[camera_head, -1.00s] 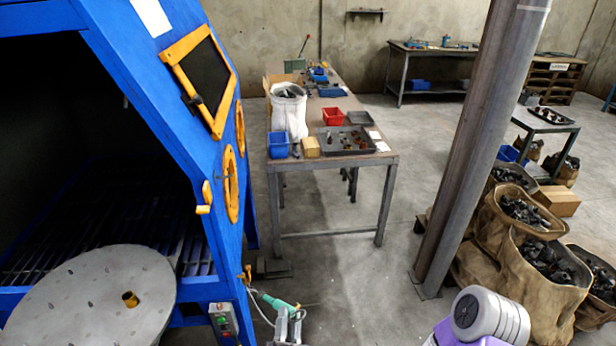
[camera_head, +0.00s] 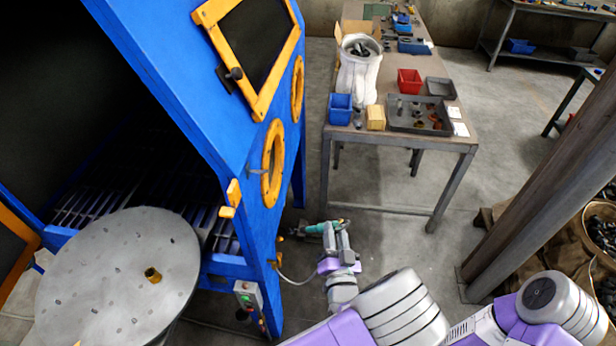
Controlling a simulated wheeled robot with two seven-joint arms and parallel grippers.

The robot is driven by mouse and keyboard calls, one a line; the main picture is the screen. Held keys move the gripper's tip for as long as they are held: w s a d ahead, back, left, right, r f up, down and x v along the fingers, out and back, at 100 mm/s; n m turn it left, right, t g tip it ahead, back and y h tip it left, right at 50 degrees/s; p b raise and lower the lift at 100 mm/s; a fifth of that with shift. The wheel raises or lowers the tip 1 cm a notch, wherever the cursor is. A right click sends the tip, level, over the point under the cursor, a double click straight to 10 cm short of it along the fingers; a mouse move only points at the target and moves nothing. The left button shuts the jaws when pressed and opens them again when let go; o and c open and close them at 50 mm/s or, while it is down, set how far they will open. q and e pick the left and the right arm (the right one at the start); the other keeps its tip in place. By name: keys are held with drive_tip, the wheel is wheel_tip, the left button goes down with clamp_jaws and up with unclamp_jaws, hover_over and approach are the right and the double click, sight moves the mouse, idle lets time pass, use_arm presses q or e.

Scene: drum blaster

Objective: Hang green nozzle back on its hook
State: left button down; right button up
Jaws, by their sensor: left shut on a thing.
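The green nozzle (camera_head: 322,227) is held out to the right of the blue cabinet (camera_head: 215,130), near its front corner leg. It lies roughly level, with a pale hose (camera_head: 297,281) curving from the cabinet corner. My left gripper (camera_head: 338,231) is shut on the nozzle. A small yellow-orange fitting (camera_head: 279,252) on the cabinet corner, left of the nozzle, looks like the hook, but its shape is too small to tell. The nozzle is apart from it in the picture. My right gripper is out of view; only part of the right arm shows at the lower right.
A workbench (camera_head: 455,140) with bins and a tray stands behind the nozzle. A steel column (camera_head: 550,190) and sacks (camera_head: 602,235) are at the right. A round grey drum lid (camera_head: 110,290) and a control box (camera_head: 247,294) are at the left.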

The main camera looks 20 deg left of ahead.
use_arm(q)
drive_tip(key=s+a+r+n+g+y+p, duration=0.1)
drive_tip(key=a+r+n+g+p, duration=0.25)
drive_tip(key=r+n+g, duration=0.35)
drive_tip(key=a+r+n+g+y+p, duration=0.25)
drive_tip(key=r+n+p, duration=0.25)
drive_tip(key=r, duration=0.4)
drive_tip(key=s+a+f+b, duration=0.1)
drive_tip(key=a+b, duration=0.3)
drive_tip(key=a, duration=0.5)
drive_tip(key=shift+s+a+f+g+h, duration=0.35)
drive_tip(key=shift+s+a+f, duration=0.05)
drive_tip(key=shift+s, duration=0.3)
drive_tip(key=c, duration=0.8)
unclamp_jaws()
